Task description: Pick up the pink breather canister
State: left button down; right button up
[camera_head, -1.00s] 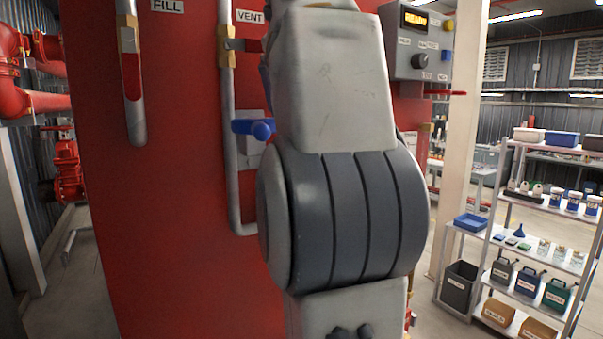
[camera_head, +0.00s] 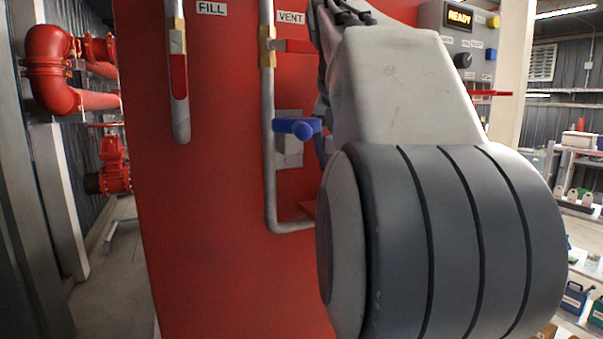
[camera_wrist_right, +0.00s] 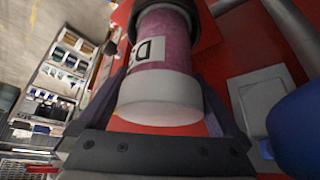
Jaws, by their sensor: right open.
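The pink breather canister (camera_wrist_right: 163,50) shows in the right wrist view, with a white label and a pale, wide end cap facing the camera. A dark ring surrounds its far end. My right gripper (camera_wrist_right: 162,84) is open, with one dark finger on each side of the canister. I cannot tell whether either finger touches it. In the head view my right arm covers the middle and right, hiding the canister. My left gripper is not in view.
The red tank (camera_head: 215,230) fills the middle of the head view. A blue valve handle (camera_head: 298,128) sits close left of my arm and shows large in the wrist view (camera_wrist_right: 300,135). A control box (camera_head: 463,45) reads READY. Red pipes (camera_head: 60,75) stand at left.

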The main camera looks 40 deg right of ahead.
jog(key=c, duration=1.5)
jog(key=shift+o, duration=0.2)
jog(key=shift+r, duration=0.15)
